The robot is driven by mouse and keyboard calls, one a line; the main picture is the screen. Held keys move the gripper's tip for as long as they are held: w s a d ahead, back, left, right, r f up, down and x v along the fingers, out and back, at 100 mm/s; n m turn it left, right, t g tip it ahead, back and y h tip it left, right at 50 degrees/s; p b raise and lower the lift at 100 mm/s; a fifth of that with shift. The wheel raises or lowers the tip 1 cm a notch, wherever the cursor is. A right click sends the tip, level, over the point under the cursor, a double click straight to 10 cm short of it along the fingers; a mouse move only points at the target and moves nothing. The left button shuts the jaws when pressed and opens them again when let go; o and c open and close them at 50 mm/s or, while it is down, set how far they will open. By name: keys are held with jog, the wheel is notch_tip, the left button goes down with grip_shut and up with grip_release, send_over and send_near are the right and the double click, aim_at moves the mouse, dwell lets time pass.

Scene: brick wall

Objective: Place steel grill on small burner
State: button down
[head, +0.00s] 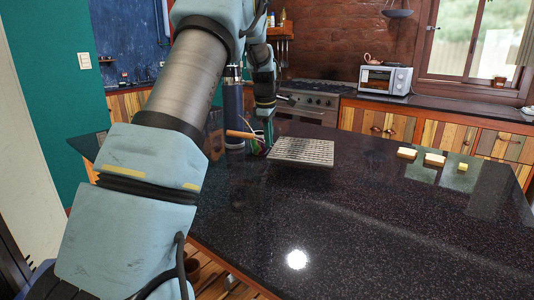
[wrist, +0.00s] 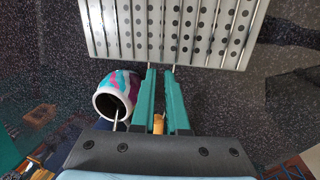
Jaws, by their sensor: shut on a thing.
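The steel grill (head: 302,152) is a flat perforated plate with a wooden handle (head: 241,134), over the dark counter. In the wrist view the plate (wrist: 205,35) lies ahead of the fingertips, with its thin rods running back between them and the wooden handle end (wrist: 158,123) showing behind. My gripper (head: 267,140) is shut on the grill at its handle rods; the teal fingers also show in the wrist view (wrist: 163,75). Whether the plate touches the counter is unclear. The stove (head: 311,99) stands at the back; I cannot make out its small burner.
A patterned cup (wrist: 117,93) stands on the counter just left of my fingers in the wrist view. A dark blue bottle (head: 233,112) stands beside my gripper. Several yellowish blocks (head: 434,159) lie at the right. A toaster oven (head: 385,80) is at the back. The counter's front middle is clear.

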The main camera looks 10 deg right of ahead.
aim_at(269, 163)
jog(key=shift+f+p, duration=0.5)
jog(key=shift+f, duration=2.1)
jog(key=c, duration=0.9)
grip_release()
